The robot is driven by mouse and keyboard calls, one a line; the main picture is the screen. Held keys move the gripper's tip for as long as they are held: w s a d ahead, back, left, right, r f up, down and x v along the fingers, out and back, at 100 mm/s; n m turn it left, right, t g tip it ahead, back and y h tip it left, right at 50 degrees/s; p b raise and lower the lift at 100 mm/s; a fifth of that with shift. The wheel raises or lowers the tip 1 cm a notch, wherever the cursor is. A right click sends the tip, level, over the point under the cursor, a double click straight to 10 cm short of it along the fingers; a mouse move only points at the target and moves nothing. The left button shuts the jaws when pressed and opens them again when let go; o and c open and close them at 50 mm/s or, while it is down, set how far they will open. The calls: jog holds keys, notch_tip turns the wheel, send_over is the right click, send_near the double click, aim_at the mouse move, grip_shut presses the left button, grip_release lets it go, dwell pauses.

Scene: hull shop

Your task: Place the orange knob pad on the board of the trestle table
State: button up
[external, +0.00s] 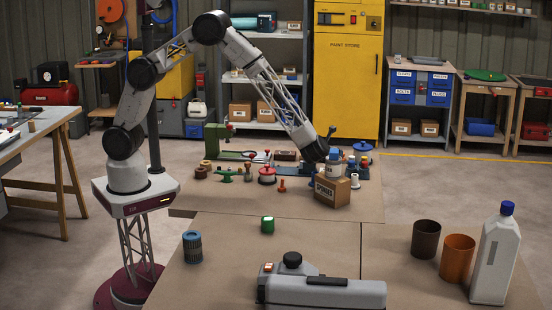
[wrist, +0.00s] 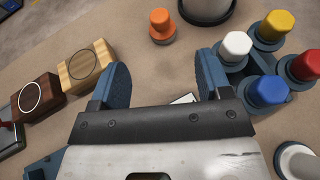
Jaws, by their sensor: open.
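The orange knob pad (wrist: 161,25) stands upright on the brown bench top, beyond my fingertips at the top of the wrist view. In the external view a small orange knob shape (external: 282,186), probably the same pad, stands near the bench's front. My gripper (wrist: 163,72) is open, with nothing between its blue fingers. In the external view my gripper (external: 322,160) is low over the bench's right part, partly hidden among other things. A table on wooden trestle legs stands at the left edge, its pale board (external: 52,116) partly in view.
White, yellow, red and blue knobs on a blue holder (wrist: 235,82) stand close to my right finger. Dark (wrist: 38,95) and light (wrist: 85,65) wooden blocks lie left of my left finger. A cardboard box (external: 332,190) stands at the bench front. Bare floor separates bench and trestle table.

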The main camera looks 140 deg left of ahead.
jog(key=shift+r, duration=0.1)
dwell(0.8)
jog(key=s+d+r+n+t+h, duration=0.1)
jog(key=d+r+n+h, duration=0.1)
jog(key=d+r, duration=0.75)
jog(key=d+r+n+t+h, duration=0.1)
jog(key=d+r+n, duration=0.3)
jog(key=d, duration=1)
jog(key=s+d+r+n+t+h, duration=0.1)
jog(key=d+r+h, duration=0.1)
jog(key=d+r, duration=0.8)
jog(key=s+d+r+n+t+h, duration=0.1)
jog(key=s+d+n+h, duration=0.1)
jog(key=s+d, duration=0.6)
jog(key=s+d+r+n+t+h, duration=0.1)
jog(key=s+d, duration=0.7)
jog(key=d, duration=0.9)
jog(key=s+d+r+n+t+h, duration=0.2)
jog(key=s+d, duration=0.6)
jog(key=d, duration=0.5)
jog(key=n+h, duration=0.1)
jog(key=h, duration=0.1)
jog(key=shift+d+t+h, duration=0.15)
jog(key=shift+t+h, duration=0.15)
jog(key=shift+t, duration=0.1)
